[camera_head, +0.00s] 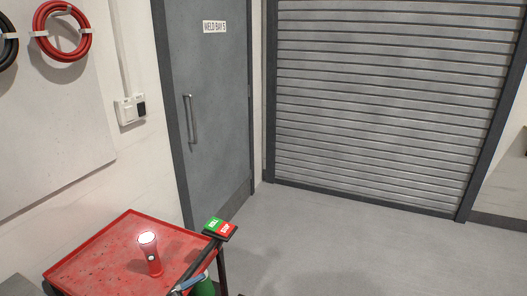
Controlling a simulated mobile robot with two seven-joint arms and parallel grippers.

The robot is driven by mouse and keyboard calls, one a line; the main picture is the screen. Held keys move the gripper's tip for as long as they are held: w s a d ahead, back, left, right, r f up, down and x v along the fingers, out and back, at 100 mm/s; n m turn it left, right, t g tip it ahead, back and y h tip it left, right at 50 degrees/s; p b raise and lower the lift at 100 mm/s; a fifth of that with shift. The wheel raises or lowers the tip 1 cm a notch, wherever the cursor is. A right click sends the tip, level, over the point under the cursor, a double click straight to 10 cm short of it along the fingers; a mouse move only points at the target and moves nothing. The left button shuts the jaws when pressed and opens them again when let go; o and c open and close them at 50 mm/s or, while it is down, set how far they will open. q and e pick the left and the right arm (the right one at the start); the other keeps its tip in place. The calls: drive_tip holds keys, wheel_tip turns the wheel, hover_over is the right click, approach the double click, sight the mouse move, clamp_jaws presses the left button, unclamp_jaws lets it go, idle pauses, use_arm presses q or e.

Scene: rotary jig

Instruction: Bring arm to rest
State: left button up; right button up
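Neither of my grippers and no part of my arms that I can make out shows in the head view. The task names only an arm, and no rotary jig can be seen. Whether my grippers are open or shut is hidden.
A red tray-topped cart (98,250) stands at lower left, with a red flashlight (152,258) upright on it. A small green-and-red sign block (220,228) sits by its right corner. A grey door (215,110) and roller shutter (385,95) stand behind. The floor (370,250) right is clear.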

use_arm(q)
drive_tip(key=s+a+f+n+y+b, duration=0.1)
drive_tip(key=s+a+f+n+y, duration=0.1)
drive_tip(key=s+f+n+y, duration=0.5)
drive_tip(key=s+a+f+n+y+b, duration=0.2)
drive_tip(key=s+a+f+n+y, duration=0.15)
drive_tip(key=f, duration=0.75)
drive_tip(key=s+a+f+n+y+b, duration=0.1)
drive_tip(key=s+a+f+n+y, duration=0.1)
drive_tip(key=s+f+n+y, duration=0.55)
wheel_tip(320, 180, up, 11)
drive_tip(key=w+m+h+p, duration=0.2)
drive_tip(key=p, duration=1.1)
drive_tip(key=shift+a+f+t+h, duration=0.15)
drive_tip(key=shift+t+h, duration=0.15)
drive_tip(key=shift+t, duration=0.1)
drive_tip(key=shift+c, duration=0.5)
